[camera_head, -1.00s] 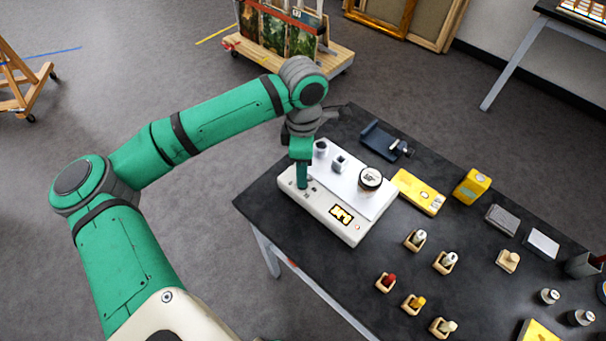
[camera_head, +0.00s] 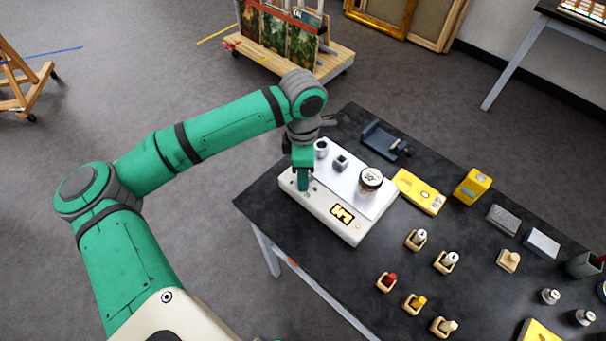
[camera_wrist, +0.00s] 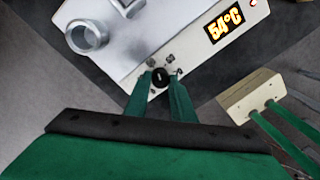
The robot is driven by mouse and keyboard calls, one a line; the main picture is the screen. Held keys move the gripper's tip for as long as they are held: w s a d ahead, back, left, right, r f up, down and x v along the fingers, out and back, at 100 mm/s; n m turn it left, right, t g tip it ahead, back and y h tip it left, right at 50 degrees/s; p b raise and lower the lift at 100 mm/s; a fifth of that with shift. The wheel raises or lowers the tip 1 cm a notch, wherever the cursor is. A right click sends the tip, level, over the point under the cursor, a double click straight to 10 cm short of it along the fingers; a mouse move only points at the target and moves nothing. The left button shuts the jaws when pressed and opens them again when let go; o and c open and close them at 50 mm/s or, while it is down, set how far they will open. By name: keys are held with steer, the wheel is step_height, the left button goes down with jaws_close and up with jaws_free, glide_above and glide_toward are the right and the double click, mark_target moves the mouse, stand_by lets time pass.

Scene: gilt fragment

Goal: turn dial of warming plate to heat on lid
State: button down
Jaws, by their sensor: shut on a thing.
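The warming plate (camera_head: 322,212) is a white box with a pale top plate, at the left end of the black table. Its lit display (camera_wrist: 225,21) reads 54°C in the wrist view. My gripper (camera_head: 302,188) points down at the plate's front left part. In the wrist view its green fingers (camera_wrist: 161,84) are shut on a small black dial (camera_wrist: 160,77). Small marks surround the dial, too small to read. A jar with a pale lid (camera_head: 371,180) stands on the right of the plate's top. A metal cup (camera_head: 321,149) and a grey block-like piece (camera_head: 340,163) stand at its back left.
A yellow box (camera_head: 418,192) lies right of the plate, and a dark blue device (camera_head: 385,142) lies behind it. Several small bottles in wooden holders (camera_head: 414,241) stand at the right front. Open floor lies left of the table.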

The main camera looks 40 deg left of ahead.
steer(key=n, duration=0.3)
steer(key=shift+s+n, duration=0.1)
steer(key=shift+n, duration=0.2)
steer(key=c, duration=1.8)
jaws_free()
step_height(320, 180, up, 11)
steer(key=shift+w+a, duration=0.2)
steer(key=shift+a, duration=0.1)
steer(key=shift+f, duration=0.15)
